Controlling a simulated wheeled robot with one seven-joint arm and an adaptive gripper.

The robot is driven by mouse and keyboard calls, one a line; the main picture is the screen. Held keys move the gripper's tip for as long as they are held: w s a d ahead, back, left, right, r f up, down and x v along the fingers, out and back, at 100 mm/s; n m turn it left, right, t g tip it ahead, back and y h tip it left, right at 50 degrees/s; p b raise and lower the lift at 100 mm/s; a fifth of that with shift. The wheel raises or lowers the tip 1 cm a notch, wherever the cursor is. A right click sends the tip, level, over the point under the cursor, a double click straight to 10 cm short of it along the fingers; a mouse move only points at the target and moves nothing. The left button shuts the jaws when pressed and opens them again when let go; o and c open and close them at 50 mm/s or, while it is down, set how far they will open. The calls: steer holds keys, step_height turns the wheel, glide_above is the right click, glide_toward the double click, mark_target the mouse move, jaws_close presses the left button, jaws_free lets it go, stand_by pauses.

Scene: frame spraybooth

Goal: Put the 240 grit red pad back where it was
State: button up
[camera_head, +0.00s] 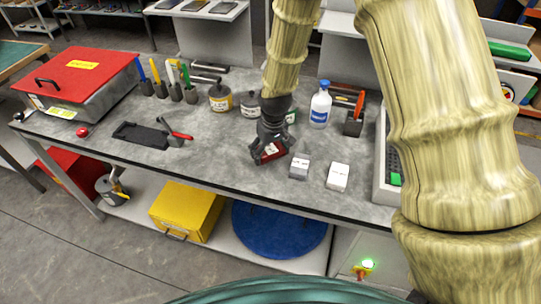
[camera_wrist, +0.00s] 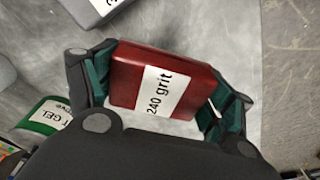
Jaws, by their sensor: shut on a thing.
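My gripper (camera_head: 268,152) is over the grey worktop (camera_head: 235,165), near its front edge. It is shut on the red pad (camera_wrist: 128,76), with one finger on each end of it. The pad's white label reads "240 grit" in the wrist view. In the head view the red pad (camera_head: 267,154) shows low between the fingers, left of a grey block (camera_head: 299,167) and a white block (camera_head: 338,177). I cannot tell whether the pad's underside touches the worktop. In the wrist view my gripper (camera_wrist: 160,95) hides part of the pad's near side.
A white bottle (camera_head: 320,107) and round containers (camera_head: 220,97) stand behind my gripper. A black tray (camera_head: 141,135) and a red-handled tool (camera_head: 178,134) lie to the left. A grey tray (camera_head: 382,160) is at the right.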

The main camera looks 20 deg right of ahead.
mark_target(270, 164)
steer(key=shift+f+p, duration=0.7)
steer(key=shift+f, duration=0.85)
steer(key=shift+f+b, duration=0.3)
steer(key=shift+f, duration=0.35)
steer(key=o, duration=1.3)
steer(key=shift+r, duration=0.1)
steer(key=shift+r+p, duration=0.4)
steer(key=shift+r, duration=0.35)
steer(key=shift+r+b, duration=0.1)
steer(key=shift+b, duration=0.3)
steer(key=shift+s+d+r+b, duration=0.1)
steer(key=shift+s+r+b, duration=0.35)
steer(key=shift+r, duration=1.45)
steer(key=shift+d+r+b, duration=0.1)
steer(key=shift+r+b, duration=0.6)
steer(key=shift+r, duration=1.15)
steer(key=shift+s+r+b, duration=0.25)
steer(key=shift+r+b, duration=0.35)
steer(key=shift+r, duration=1.3)
